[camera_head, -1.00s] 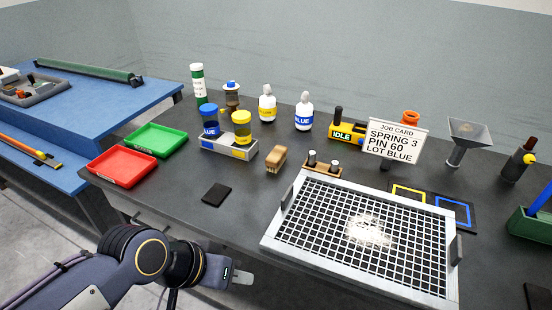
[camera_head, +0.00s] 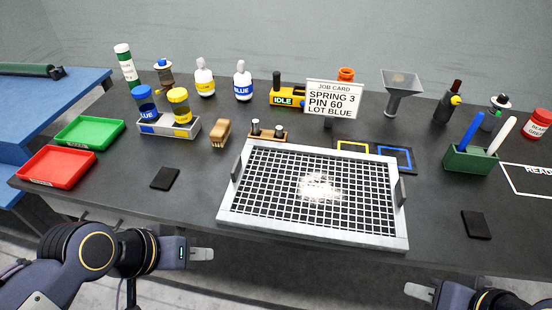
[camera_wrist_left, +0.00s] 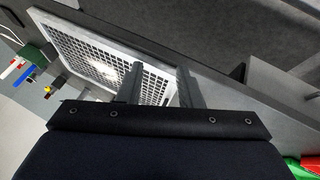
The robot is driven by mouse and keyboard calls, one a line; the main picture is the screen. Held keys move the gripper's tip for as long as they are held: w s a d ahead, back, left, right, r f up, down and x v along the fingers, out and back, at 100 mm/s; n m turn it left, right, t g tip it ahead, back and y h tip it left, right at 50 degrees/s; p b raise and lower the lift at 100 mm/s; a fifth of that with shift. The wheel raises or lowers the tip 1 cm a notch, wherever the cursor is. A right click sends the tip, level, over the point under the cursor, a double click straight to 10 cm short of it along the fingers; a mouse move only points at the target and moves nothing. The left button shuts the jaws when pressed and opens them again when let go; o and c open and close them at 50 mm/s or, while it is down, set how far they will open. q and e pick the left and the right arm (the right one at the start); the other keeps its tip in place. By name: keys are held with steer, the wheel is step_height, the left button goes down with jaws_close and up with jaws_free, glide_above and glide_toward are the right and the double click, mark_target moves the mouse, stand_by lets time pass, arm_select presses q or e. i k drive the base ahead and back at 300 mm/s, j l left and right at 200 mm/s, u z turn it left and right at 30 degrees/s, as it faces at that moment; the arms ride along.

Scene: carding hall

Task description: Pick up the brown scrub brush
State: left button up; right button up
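The brown scrub brush (camera_head: 220,129) lies on the dark table in the head view, between the blue-and-yellow bottle rack (camera_head: 168,125) and a small wooden block with two metal-topped pegs (camera_head: 268,135). Its tan bristles face down. My left gripper (camera_head: 203,257) is in front of the table's front edge, well short of the brush. In the left wrist view its two fingers (camera_wrist_left: 158,85) stand apart with nothing between them. My right gripper (camera_head: 418,292) is at the bottom right edge, far from the brush; its finger opening cannot be made out.
A framed grid tray (camera_head: 230,205) with pale powder takes up the front middle. Red (camera_head: 57,168) and green (camera_head: 90,133) trays are at left. A dark pad (camera_head: 165,178) lies in front of the brush. Bottles (camera_head: 243,84) and the job card (camera_head: 333,98) stand behind.

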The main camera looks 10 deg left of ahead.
mark_target(218, 136)
steer(key=i+j+z, duration=0.15)
steer(key=j+z, duration=0.8)
steer(key=j, duration=0.2)
